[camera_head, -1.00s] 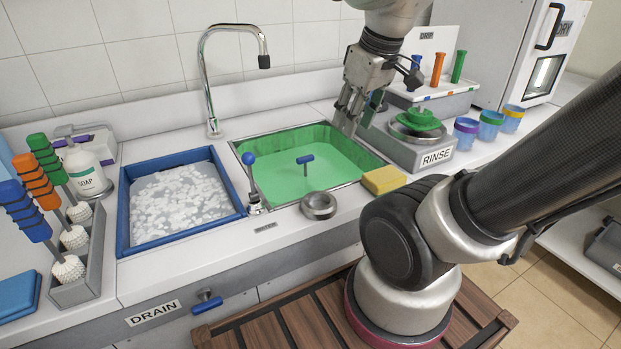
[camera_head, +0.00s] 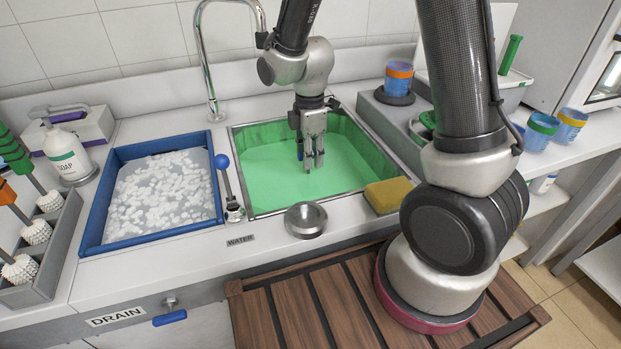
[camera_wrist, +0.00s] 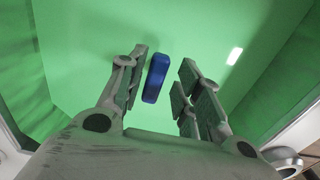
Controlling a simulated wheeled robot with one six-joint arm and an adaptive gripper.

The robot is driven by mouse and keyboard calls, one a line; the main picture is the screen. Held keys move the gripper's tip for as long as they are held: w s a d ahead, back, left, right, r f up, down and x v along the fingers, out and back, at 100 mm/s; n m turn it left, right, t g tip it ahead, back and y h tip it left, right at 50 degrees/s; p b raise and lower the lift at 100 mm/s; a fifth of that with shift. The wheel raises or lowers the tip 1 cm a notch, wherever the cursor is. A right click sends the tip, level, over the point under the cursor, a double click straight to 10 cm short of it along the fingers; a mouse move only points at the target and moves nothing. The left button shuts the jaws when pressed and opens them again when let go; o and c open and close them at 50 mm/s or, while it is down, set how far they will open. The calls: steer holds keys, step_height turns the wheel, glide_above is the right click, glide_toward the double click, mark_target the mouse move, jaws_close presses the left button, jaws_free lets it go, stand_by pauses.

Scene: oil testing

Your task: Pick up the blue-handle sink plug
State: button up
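The plug's blue handle (camera_wrist: 155,78) shows in the wrist view against the green sink bottom. It is a short rounded bar, lying lengthwise between the two fingers and nearer the left one. My gripper (camera_head: 313,165) is open and points down into the green sink (camera_head: 262,212). In the wrist view, my gripper's fingers (camera_wrist: 163,62) are apart, with a gap on each side of the handle. I cannot tell whether the fingertips reach down to its height.
A tall faucet (camera_head: 207,75) stands behind the sinks. A blue-rimmed basin (camera_head: 92,222) with white foam is left. A cup (camera_head: 398,78) stands back right.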

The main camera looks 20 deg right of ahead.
glide_above(309, 187)
steer(key=f, duration=0.4)
steer(key=shift+w+f, duration=0.3)
steer(key=shift+f, duration=0.1)
steer(key=shift+c, duration=0.2)
jaws_close()
